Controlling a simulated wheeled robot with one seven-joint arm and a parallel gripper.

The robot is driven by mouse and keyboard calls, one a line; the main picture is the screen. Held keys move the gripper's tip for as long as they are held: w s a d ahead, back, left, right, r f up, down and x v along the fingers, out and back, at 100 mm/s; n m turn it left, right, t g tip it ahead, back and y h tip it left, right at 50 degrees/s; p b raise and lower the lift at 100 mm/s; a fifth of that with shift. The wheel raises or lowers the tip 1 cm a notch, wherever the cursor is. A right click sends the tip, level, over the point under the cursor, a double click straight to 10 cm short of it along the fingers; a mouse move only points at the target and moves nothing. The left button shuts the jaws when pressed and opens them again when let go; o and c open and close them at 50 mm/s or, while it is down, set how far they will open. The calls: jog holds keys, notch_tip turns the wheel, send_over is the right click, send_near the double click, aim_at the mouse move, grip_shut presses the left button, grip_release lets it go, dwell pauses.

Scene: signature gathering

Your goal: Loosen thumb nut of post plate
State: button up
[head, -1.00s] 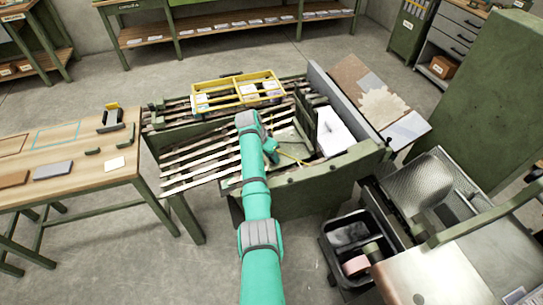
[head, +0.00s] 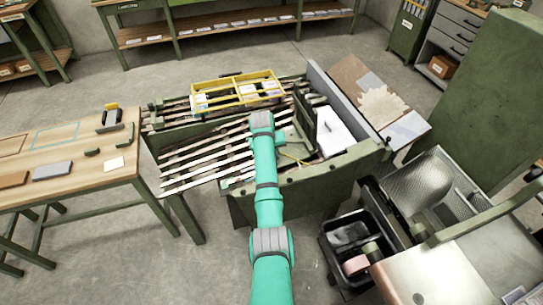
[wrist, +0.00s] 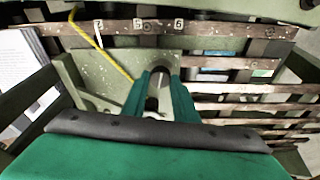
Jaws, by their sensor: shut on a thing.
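In the wrist view my gripper (wrist: 159,80) points away over the slatted machine, its two teal fingers close together. Between the fingers is a small dark and pale metal piece, which I take for the thumb nut (wrist: 157,92); the fingers hide much of it. A pale green plate (wrist: 92,103), likely the post plate, lies around and left of the fingers, with a yellow cord (wrist: 108,52) crossing above it. In the head view my teal arm reaches onto the machine and hides the gripper and the nut; the yellow cord shows just right of the arm (head: 292,158).
Rusty slats (head: 205,160) fill the machine's left side. A yellow divided tray (head: 238,92) sits at its back, near the arm's far end. A white sheet (head: 330,132) lies to the right. A wooden workbench (head: 70,175) stands left, a dark bin (head: 350,235) at front right.

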jog(key=shift+w+n, duration=0.1)
jog(key=shift+n, duration=0.6)
jog(key=shift+d, duration=0.2)
jog(key=shift+a, duration=0.1)
jog(key=o, duration=1.1)
jog(key=shift+c, duration=0.2)
jog(key=v, duration=1.1)
jog(key=shift+d, duration=0.2)
